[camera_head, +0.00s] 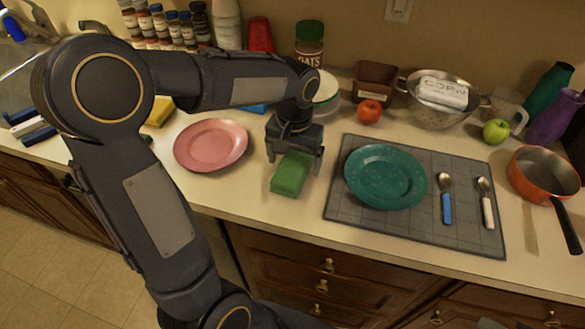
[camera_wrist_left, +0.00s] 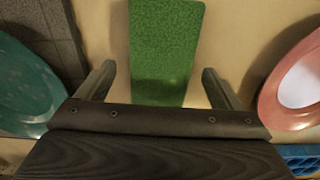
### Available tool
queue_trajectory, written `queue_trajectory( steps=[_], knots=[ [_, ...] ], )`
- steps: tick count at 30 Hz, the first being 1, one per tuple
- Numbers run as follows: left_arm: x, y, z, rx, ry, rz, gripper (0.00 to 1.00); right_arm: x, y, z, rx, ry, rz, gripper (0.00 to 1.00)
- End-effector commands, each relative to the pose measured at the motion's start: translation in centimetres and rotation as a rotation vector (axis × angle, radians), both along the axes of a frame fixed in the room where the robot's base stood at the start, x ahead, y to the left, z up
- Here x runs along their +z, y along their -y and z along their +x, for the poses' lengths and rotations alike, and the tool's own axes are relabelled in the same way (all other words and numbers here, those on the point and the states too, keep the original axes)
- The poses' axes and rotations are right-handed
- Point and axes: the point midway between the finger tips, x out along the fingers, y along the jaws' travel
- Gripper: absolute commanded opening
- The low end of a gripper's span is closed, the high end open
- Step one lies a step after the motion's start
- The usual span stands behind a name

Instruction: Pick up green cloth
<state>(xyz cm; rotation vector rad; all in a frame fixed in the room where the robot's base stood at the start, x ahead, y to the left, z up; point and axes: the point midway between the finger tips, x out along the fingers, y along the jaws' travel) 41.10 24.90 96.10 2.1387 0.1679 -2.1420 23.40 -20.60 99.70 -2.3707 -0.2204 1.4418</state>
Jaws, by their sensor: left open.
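The green cloth (camera_head: 291,174) is a flat-sided green block shape lying on the counter, between the pink plate and the grey mat. It also shows in the left wrist view (camera_wrist_left: 165,50), upright in the picture and centred between my fingers. My left gripper (camera_head: 295,163) is open over the cloth's far end. In the left wrist view my left gripper (camera_wrist_left: 157,82) has one finger on each side of the cloth, with gaps of bare counter between. Part of the cloth's near end in the wrist view is hidden by the gripper body. My right gripper is not in view.
A pink plate (camera_head: 211,145) lies left of the cloth. A grey mat (camera_head: 338,205) at right bears a teal plate (camera_head: 386,176) and two spoons. A red apple (camera_head: 369,111), an oats jar (camera_head: 309,47) and a colander (camera_head: 438,114) stand behind. The counter's front edge is close.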

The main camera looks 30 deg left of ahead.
Motion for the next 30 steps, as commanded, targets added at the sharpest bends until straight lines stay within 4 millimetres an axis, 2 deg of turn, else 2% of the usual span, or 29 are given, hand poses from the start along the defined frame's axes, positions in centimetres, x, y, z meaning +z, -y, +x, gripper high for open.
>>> queue_trajectory(
  steps=[3, 10, 21, 30],
  knots=[
    [-1.06, -0.01, -0.05, 0.000, -0.001, 0.000, 0.87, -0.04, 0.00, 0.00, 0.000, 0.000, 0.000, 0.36],
    [-1.19, 0.00, -0.01, 0.000, 0.001, -0.001, 0.87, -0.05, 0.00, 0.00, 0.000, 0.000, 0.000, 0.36],
    [-1.16, 0.00, -0.01, 0.000, 0.001, -0.001, 0.40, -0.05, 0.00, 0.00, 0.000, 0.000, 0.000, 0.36],
    [-0.94, 0.00, 0.01, 0.000, 0.002, -0.001, 0.39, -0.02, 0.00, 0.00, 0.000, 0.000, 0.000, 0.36]
  ],
)
